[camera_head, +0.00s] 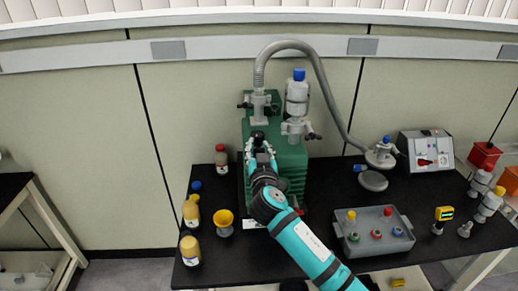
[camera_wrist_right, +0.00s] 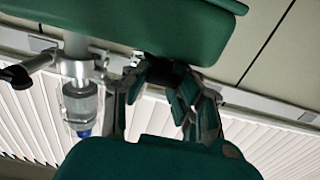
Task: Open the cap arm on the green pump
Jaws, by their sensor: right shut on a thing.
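The green pump (camera_head: 293,170) stands at the back of the black bench. Its green body also shows in the wrist view (camera_wrist_right: 165,25). A black knob-like part, seemingly the cap arm (camera_head: 258,135), sticks up at the pump's front left. My right gripper (camera_head: 261,150) reaches over the pump from the front and is shut on this dark part. In the wrist view the fingers (camera_wrist_right: 160,85) stand on both sides of it, and they partly hide it. I cannot tell its exact angle. My left gripper is not in view.
A grey hose (camera_head: 325,80) arches from the pump to a metal fitting on the right. A clear bottle with blue cap (camera_head: 297,95) stands on the pump near the gripper. Bottles and a yellow funnel (camera_head: 224,220) are left; a grey tray (camera_head: 352,245) is right.

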